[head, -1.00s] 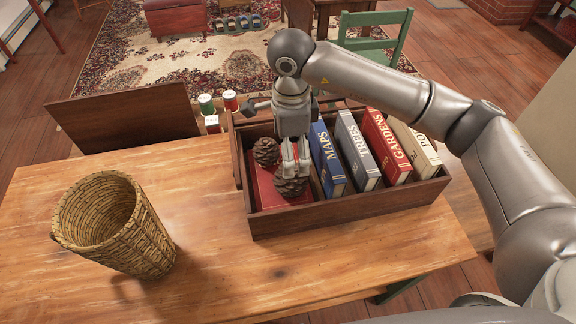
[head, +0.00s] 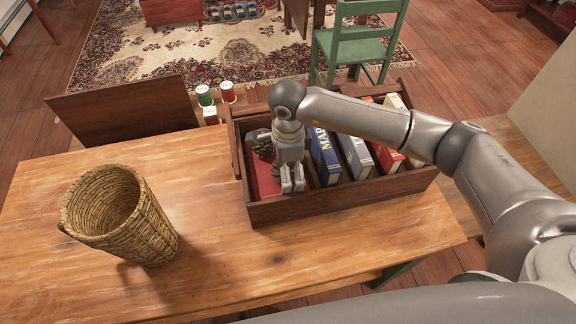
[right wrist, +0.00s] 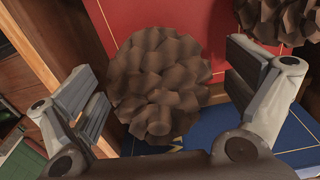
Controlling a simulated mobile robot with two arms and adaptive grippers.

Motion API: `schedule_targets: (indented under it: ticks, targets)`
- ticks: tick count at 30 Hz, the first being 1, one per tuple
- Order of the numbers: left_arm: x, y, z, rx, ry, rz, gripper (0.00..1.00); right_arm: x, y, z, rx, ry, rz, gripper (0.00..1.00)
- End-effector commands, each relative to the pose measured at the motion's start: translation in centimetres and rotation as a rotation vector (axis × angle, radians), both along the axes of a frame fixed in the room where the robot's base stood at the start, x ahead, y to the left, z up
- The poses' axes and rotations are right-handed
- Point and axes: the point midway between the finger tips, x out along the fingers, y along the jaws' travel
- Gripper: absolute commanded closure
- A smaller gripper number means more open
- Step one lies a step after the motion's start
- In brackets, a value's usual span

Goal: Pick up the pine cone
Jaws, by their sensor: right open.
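Two brown pine cones are in the left part of a dark wooden box (head: 330,206), over a red book (head: 264,182). One pine cone (right wrist: 158,78) fills the middle of the right wrist view, between the spread fingers of my right gripper (right wrist: 160,92), with no clear contact. The second pine cone (right wrist: 284,18) is at the top right of that view, outside the fingers. In the head view my right gripper (head: 292,187) points down into the box's left part. One pine cone (head: 262,141) shows partly beside it; the other is hidden. My left gripper is out of view.
Upright books, including a blue one (head: 325,158), fill the box's right part, close to my gripper. A wicker basket (head: 150,228) stands on the table's left. The table between basket and box is clear.

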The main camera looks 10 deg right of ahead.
Motion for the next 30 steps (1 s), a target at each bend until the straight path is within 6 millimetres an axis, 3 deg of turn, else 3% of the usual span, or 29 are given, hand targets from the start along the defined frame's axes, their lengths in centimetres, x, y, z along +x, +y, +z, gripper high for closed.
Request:
schedule_targets:
  ticks: [1, 13, 23, 30]
  targets:
    - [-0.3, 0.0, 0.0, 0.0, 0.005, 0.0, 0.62, 0.0, 0.0, 0.0, 0.0, 0.0, 0.0, 0.01]
    - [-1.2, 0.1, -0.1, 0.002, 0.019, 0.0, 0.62, 0.0, 0.0, 0.0, 0.0, 0.0, 0.0, 0.51]
    - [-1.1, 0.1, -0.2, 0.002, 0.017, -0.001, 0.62, 0.0, 0.0, 0.2, 0.0, -0.001, 0.0, 0.51]
    - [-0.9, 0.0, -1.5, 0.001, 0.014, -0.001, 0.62, 0.2, 0.0, 2.4, 0.001, -0.006, 0.001, 0.51]
